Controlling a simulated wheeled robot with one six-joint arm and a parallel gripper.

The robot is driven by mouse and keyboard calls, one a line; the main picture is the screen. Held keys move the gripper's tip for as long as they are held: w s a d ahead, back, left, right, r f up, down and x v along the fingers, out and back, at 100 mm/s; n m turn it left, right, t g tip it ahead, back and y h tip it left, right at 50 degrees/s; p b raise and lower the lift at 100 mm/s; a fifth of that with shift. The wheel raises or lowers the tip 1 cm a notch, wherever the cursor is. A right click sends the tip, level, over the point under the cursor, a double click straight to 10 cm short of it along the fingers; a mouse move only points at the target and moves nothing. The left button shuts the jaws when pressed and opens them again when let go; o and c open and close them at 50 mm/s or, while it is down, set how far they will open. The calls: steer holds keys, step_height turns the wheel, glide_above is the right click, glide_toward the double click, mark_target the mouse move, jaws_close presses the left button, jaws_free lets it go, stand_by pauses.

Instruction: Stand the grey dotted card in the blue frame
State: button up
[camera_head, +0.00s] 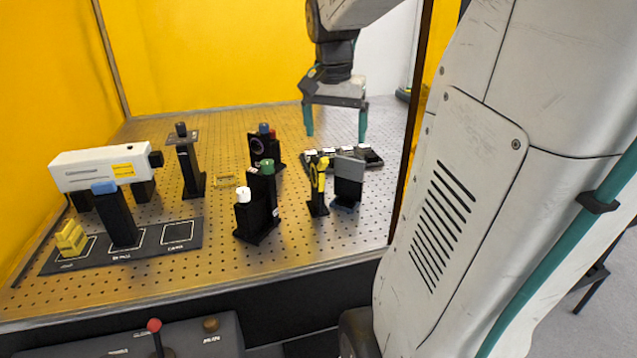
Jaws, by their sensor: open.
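My gripper (335,122) has two teal fingers spread wide apart with nothing between them. It hangs above the back right part of the perforated table. A plain grey plate (349,168) stands on a black holder below and slightly right of the gripper; no dots can be made out on it, so I cannot tell if it is the grey dotted card. No clear blue frame shows. A black post with a blue top (104,188) stands at the left front, and a black mount with a round opening (263,146) has a small blue part on top.
A black tray (372,155) with small pieces lies below the gripper. A yellow ring mount (318,185) stands beside the grey plate. Black blocks with green and white knobs (257,206), a white instrument (100,166) and a labelled black mat (150,250) occupy the table. Yellow walls enclose it.

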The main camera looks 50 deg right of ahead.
steer(key=s+a+f+n, duration=0.2)
steer(key=s+a+n, duration=0.2)
steer(key=a, duration=0.4)
steer(key=s+a+f+n+y, duration=0.1)
steer(key=s+a+n, duration=0.3)
steer(key=a, duration=0.4)
steer(key=s+a+f+n, duration=0.3)
steer(key=s+a+n, duration=0.1)
steer(key=a, duration=0.4)
steer(key=shift+n+t, duration=0.3)
steer(key=shift+n, duration=0.5)
